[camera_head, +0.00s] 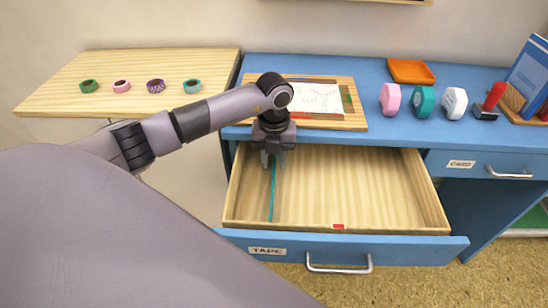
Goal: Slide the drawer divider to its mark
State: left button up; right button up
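The open drawer (310,215) labelled "TAPE" sticks out from the blue desk. A thin teal divider (271,200) stands in its left part, running from front to back. A small red mark (338,226) sits on the drawer's front edge, to the right of the divider. My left gripper (272,163) points down over the back end of the divider. Its two fingers are on either side of the divider's line. I cannot tell whether they are closed on it. My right gripper is not in view.
The drawer floor right of the divider is empty. A wooden board (352,121) with a paper sheet lies on the desk behind my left gripper. An orange tray (410,71) and several tape dispensers (423,101) stand right. Tape rolls (156,86) sit on the left table.

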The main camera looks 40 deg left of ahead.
pick_arm(q)
grip_shut()
dwell(1.3)
